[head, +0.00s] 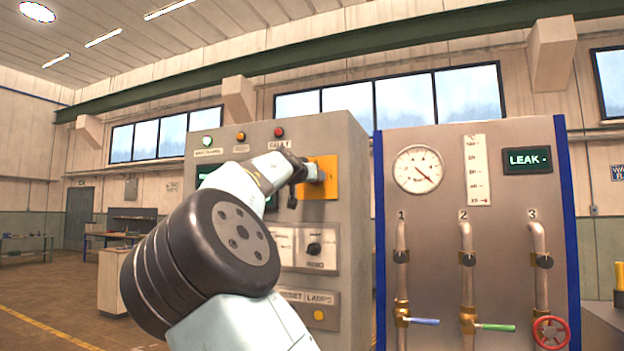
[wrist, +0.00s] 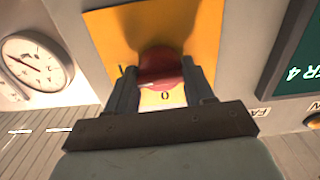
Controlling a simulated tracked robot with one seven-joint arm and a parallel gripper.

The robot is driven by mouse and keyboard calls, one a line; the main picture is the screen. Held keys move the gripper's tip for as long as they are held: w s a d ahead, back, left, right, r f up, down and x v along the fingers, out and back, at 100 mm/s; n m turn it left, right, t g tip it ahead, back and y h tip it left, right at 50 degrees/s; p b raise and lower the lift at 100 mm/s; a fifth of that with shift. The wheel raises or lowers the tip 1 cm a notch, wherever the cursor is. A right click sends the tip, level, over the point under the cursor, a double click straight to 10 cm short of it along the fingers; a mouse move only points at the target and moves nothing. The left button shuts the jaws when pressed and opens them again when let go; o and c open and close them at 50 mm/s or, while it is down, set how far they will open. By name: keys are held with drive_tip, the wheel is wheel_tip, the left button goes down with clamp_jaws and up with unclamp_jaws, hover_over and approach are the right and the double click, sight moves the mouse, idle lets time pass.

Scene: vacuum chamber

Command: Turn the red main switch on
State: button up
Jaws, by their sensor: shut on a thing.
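The red main switch (wrist: 162,70) sits on a yellow plate (wrist: 105,25) in the wrist view. My gripper (wrist: 160,82) has one finger on each side of the red knob and is shut on it. A "0" mark shows on the plate beside the knob, and a dark mark shows near the left finger. In the head view the yellow plate (head: 329,162) is on the upper right of a grey cabinet's front. My gripper (head: 308,173) reaches it there; the red knob is hidden behind it.
The grey cabinet (head: 345,140) also carries lamps on top, a dark knob (head: 314,249) and a lower orange button (head: 319,314). To its right stands a panel (head: 430,250) with a round gauge (head: 418,169), a LEAK display (head: 527,159) and pipes with valve handles. My arm covers the cabinet's left part.

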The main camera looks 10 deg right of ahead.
drive_tip(key=shift+m, duration=0.4)
drive_tip(key=o, duration=1)
drive_tip(key=shift+o, duration=0.2)
drive_tip(key=v, duration=1.3)
drive_tip(key=shift+s+a, duration=0.25)
drive_tip(key=shift+f, duration=0.1)
